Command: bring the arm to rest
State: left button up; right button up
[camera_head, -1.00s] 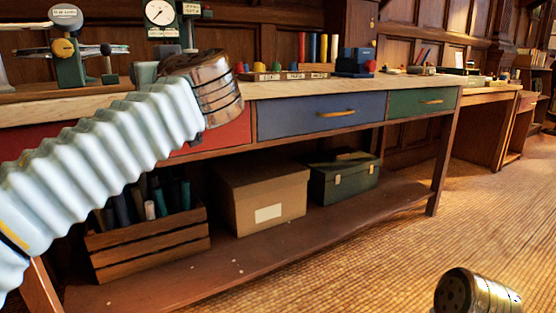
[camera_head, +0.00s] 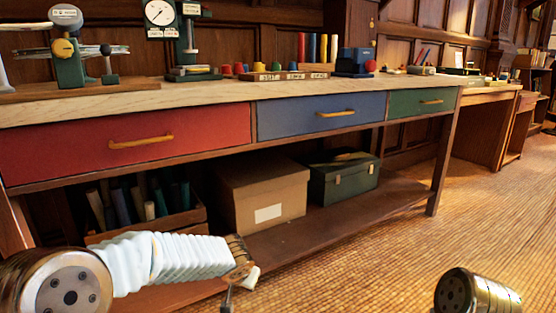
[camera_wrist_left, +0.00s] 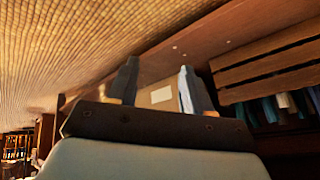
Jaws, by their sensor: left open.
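My left arm (camera_head: 160,262) is low in front of the bench in the head view, its white ribbed sleeve running rightward from a round metal joint at the lower left. My left gripper (camera_head: 236,280) is at its end, small and partly cut by the view's lower side. In the left wrist view my left gripper (camera_wrist_left: 158,86) shows two grey fingers apart, with nothing between them. A metal joint of my right arm (camera_head: 478,292) shows at the bottom right; its gripper is not in view.
The wooden bench (camera_head: 222,91) has a red drawer (camera_head: 75,148), a blue drawer (camera_head: 290,116) and a green drawer (camera_head: 410,102), all shut. A wooden crate (camera_head: 180,222), a tan box (camera_head: 262,190) and a green case (camera_head: 343,178) stand on its lower shelf. The floor (camera_head: 400,255) at the right is clear.

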pick_arm(q)
jog(key=s+f+g+h, duration=0.1)
jog(key=s+f+g, duration=0.1)
jog(key=s+f, duration=0.35)
jog(key=s+f+g+h, duration=0.1)
jog(key=s+f, duration=0.1)
jog(key=f, duration=0.7)
jog(key=s+a+f+n+g+h, duration=0.1)
jog(key=s+f+n, duration=0.2)
jog(key=s+f, duration=0.65)
jog(key=s+a+f+n+g+h, duration=0.25)
jog(key=s+f, duration=0.35)
jog(key=s, duration=0.6)
notch_tip(320, 180, up, 18)
jog(key=d+p, duration=0.1)
jog(key=p, duration=1.6)
jog(key=shift+s+d+f+t+y+p, duration=0.15)
jog(key=shift+d+t+y+p, duration=0.1)
jog(key=shift+t+y+p, duration=0.15)
